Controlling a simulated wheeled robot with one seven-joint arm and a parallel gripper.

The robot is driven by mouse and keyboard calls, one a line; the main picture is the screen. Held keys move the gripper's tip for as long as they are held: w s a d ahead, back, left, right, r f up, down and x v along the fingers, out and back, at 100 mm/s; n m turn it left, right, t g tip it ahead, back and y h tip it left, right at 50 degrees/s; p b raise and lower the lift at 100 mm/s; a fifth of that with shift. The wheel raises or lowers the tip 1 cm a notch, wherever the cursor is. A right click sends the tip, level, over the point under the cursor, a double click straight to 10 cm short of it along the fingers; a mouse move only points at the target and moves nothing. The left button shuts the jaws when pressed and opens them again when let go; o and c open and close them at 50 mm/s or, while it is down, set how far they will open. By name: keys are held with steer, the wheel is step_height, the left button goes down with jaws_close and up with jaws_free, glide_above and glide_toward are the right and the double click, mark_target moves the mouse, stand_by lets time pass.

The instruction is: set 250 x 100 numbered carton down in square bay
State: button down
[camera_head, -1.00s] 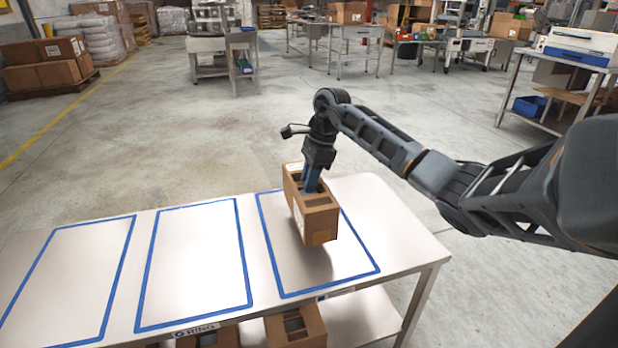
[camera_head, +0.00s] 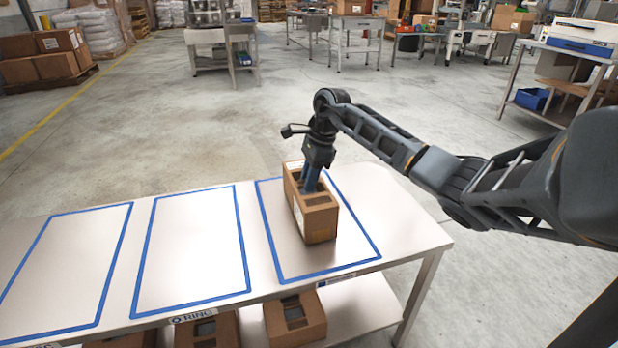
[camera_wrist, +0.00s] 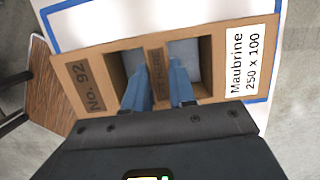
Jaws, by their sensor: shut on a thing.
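The brown carton (camera_head: 319,222) stands upright inside the rightmost blue-outlined bay (camera_head: 343,261) on the table. Its base looks on or very close to the tabletop; I cannot tell which. In the wrist view the carton (camera_wrist: 118,62) shows a white label reading "Maubrine 250 x 100" and the marking "No. 92". My gripper (camera_head: 311,186) reaches into the open top. Its blue fingers (camera_wrist: 158,80) are shut on the carton's middle strip between two openings. The small label under this bay is too small to read.
Two other blue-outlined bays, the middle one (camera_head: 193,250) and the left one (camera_head: 68,265), are empty. A label (camera_head: 192,317) ending in "RING" is on the table edge below the middle bay. More cartons (camera_head: 295,320) sit on the lower shelf. Open floor lies behind the table.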

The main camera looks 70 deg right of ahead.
steer(key=shift+f, duration=0.2)
stand_by(0.4)
steer(key=c, duration=0.8)
jaws_free()
steer(key=shift+c, duration=0.2)
